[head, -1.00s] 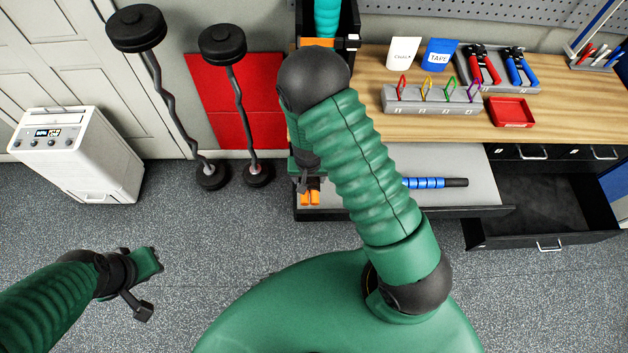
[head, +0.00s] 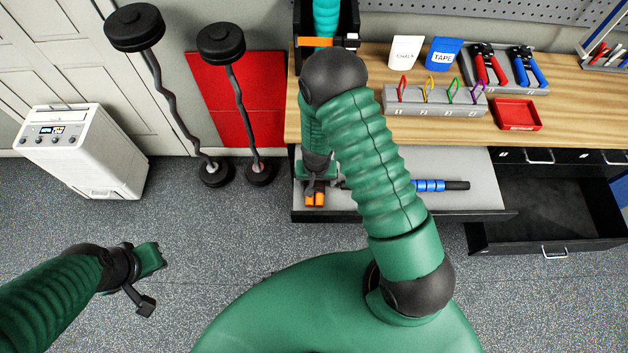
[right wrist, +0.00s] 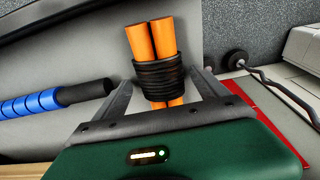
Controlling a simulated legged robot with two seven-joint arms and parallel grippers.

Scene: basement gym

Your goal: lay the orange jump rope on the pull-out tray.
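The orange jump rope (head: 315,200) is a bundle with two orange handles and a black cord coiled around them. It lies at the left end of the grey pull-out tray (head: 455,165), near its front edge. In the right wrist view the rope (right wrist: 157,75) sits between the fingers, handles pointing away, on the tray's grey surface (right wrist: 60,65). My right gripper (head: 319,186) is over the tray, its fingers spread on either side of the coil, with narrow gaps. My left gripper (head: 146,285) hangs over the floor at lower left, far from the tray; its finger opening is unclear.
A blue and black stick (head: 440,185) lies on the tray right of the rope. The wooden bench top (head: 350,125) overhangs behind, with a clip rack (head: 435,102) and red dish (head: 517,114). An open black drawer (head: 550,205) is at right. Two curl bars (head: 240,110) stand at left.

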